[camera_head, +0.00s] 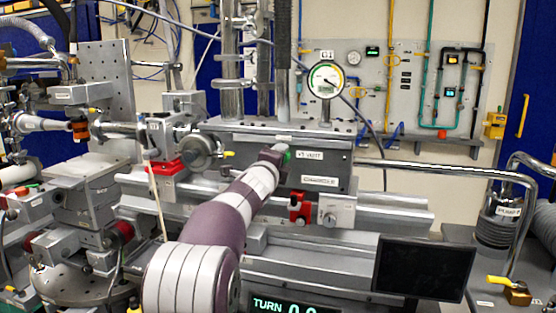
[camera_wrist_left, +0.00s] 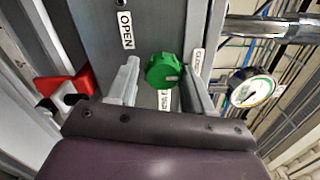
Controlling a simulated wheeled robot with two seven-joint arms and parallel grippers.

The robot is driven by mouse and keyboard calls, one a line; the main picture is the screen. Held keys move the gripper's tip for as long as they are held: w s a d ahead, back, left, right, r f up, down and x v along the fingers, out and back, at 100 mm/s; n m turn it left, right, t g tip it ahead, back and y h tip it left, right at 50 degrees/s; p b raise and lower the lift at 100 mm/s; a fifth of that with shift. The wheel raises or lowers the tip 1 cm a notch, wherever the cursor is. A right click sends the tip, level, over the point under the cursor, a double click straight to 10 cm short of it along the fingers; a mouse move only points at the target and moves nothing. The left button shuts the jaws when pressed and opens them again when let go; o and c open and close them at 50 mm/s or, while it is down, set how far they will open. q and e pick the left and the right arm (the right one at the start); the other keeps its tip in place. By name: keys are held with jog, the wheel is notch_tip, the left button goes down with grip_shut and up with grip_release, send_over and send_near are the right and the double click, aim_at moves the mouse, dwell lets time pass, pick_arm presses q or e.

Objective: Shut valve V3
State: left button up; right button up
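Valve V3 is a green knob (camera_head: 287,156) on the front of the grey chamber, beside a label that appears to read V3 VENT (camera_head: 310,155). My left gripper (camera_head: 279,154) is at the knob and hides most of it in the head view. In the left wrist view the green knob (camera_wrist_left: 163,71) sits between the two fingers of the left gripper (camera_wrist_left: 162,80). The fingers are apart, with a visible gap on the left side; contact on the right side is unclear. An OPEN label (camera_wrist_left: 126,30) is on the panel. My right gripper is out of view.
A round gauge (camera_head: 326,77) stands above the chamber. A red clamp (camera_head: 299,207) is below the knob. A display reading TURN (camera_head: 272,304) is partly hidden at the bottom, near a dark screen (camera_head: 424,268). A metal pipe (camera_head: 440,169) runs right from the chamber.

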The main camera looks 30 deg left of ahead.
pick_arm(q)
jog(key=shift+o, duration=0.8)
jog(key=shift+r, duration=0.1)
jog(key=b+v, duration=0.2)
jog(key=v, duration=1)
jog(key=shift+s+d, duration=0.2)
jog(key=shift+s, duration=0.15)
